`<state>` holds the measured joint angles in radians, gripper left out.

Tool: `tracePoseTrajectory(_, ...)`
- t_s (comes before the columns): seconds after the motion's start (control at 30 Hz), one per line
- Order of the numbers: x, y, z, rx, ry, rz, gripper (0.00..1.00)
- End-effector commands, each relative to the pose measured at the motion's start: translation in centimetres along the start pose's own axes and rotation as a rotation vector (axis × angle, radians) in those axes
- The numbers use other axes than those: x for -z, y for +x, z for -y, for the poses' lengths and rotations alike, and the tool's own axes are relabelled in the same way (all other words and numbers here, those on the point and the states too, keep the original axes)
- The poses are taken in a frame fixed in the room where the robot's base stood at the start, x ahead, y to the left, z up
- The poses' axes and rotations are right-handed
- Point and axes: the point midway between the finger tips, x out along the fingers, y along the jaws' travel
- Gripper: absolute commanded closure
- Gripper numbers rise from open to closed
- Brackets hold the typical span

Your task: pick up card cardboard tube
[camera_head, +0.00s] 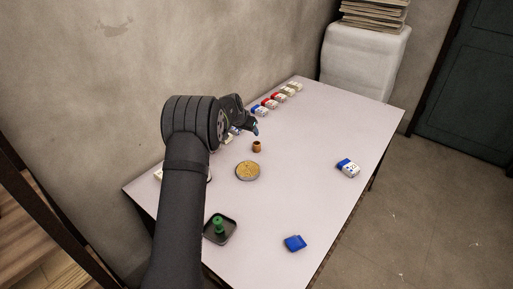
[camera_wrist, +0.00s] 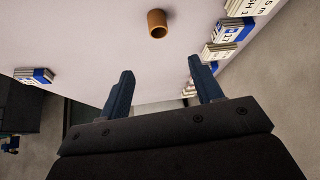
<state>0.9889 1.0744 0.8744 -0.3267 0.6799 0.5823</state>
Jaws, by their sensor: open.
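My gripper (camera_head: 255,130) is near the tube in the head view, close to the row of boxes. In the wrist view its two blue fingers (camera_wrist: 164,80) are spread apart with nothing between them. The tube lies ahead of the fingertips, apart from them.
On the table (camera_head: 300,190) are a round yellowish disc (camera_head: 248,171), a dark tray (camera_head: 233,232) with a green object (camera_head: 218,225), a blue item (camera_head: 295,243) and a white-blue box (camera_head: 348,168). Small boxes (camera_head: 275,99) line the wall side. The table's middle right is clear.

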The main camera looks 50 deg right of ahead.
Motion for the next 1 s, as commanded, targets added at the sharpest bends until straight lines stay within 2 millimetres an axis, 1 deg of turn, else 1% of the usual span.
tracePoseTrajectory(0.03, -0.1, 1.0, -0.1, -0.002, 0.001, 0.003, 0.41)
tracePoseTrajectory(0.2, -0.2, 3.8, -0.2, -0.003, 0.003, 0.003, 0.41)
tracePoseTrajectory(0.4, -0.2, 7.0, -0.3, -0.003, 0.003, 0.003, 0.41)
tracePoseTrajectory(0.6, -0.2, 9.6, -0.2, -0.002, 0.005, 0.003, 0.41)
tracePoseTrajectory(0.7, -0.2, 10.5, -0.2, -0.002, 0.004, 0.003, 0.41)
tracePoseTrajectory(0.93, -0.2, 11.4, -0.2, -0.002, 0.003, 0.002, 0.41)
tracePoseTrajectory(1.0, -0.2, 11.9, -0.2, -0.002, 0.004, 0.002, 0.41)
